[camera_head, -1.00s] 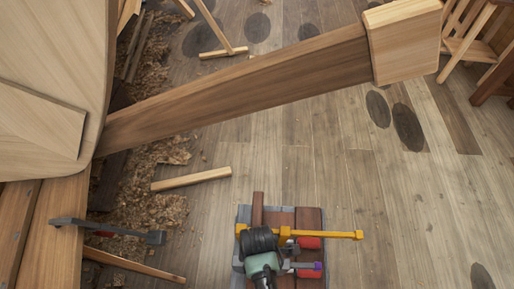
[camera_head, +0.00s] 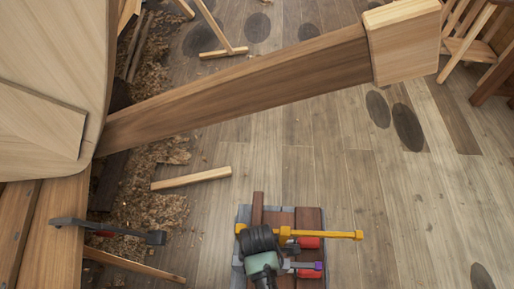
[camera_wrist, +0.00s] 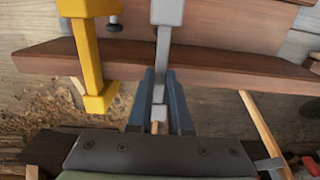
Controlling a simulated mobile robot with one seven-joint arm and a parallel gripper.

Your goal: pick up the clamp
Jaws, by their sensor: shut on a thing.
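A grey clamp (camera_wrist: 166,35) stands in the middle of the wrist view, its bar running down between my fingers. My gripper (camera_wrist: 160,80) is shut on this grey bar. In the head view my gripper (camera_head: 286,256) is over the board stack, beside the grey clamp's bar with its purple end (camera_head: 317,266). A yellow clamp (camera_head: 335,234) lies just beyond it across the stack. It shows left of my fingers in the wrist view (camera_wrist: 88,60), apart from them. The lower part of the grey clamp is partly hidden by my fingers.
The clamps rest on a stack of brown and grey boards (camera_head: 310,218). The floor right of the stack is clear.

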